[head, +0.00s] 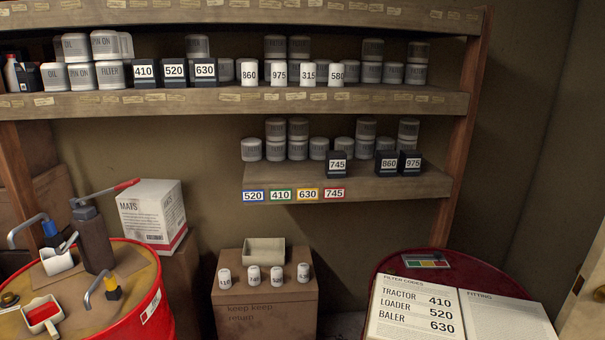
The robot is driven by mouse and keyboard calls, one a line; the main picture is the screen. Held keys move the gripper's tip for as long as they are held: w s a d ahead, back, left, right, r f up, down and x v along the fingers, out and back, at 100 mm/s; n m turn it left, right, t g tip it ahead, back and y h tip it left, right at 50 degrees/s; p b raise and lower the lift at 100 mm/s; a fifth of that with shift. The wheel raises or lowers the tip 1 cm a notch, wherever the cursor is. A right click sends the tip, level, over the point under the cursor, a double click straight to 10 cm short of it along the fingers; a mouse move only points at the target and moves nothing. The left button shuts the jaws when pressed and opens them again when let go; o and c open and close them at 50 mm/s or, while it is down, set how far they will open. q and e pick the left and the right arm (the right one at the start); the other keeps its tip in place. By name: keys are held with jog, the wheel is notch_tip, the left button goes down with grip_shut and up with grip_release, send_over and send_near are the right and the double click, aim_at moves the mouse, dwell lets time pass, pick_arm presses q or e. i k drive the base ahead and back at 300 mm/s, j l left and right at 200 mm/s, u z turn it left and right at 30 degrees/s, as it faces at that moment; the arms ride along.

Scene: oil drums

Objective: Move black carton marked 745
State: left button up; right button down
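The black carton marked 745 (338,166) stands upright on the lower shelf (280,177), near its front edge. A row of grey filters stands behind it, and clear shelf lies to its left. Black cartons marked 860 (387,164) and 975 (411,163) stand to its right, with a gap between. A red 745 label (334,194) is on the shelf's front edge, almost straight below the carton. Neither of my grippers shows in the head view.
The upper shelf holds black cartons 410 (143,73), 520 and 630, and several white numbered filters. Below, a brown box (265,318) carries small white filters and an open tray (264,252). A red drum (385,262) bears an open filter-code book (415,310). Another drum (150,315) holds tools.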

aim_at(335, 161)
jog(key=i+j+z, duration=0.1)
jog(key=i+j, duration=0.15)
jog(key=i+j+z, duration=0.1)
jog(key=j, duration=0.3)
jog(key=i+j+z, duration=0.1)
jog(key=i+j, duration=0.2)
jog(key=i+j+z, duration=0.1)
jog(key=j, duration=0.35)
jog(key=i, duration=0.1)
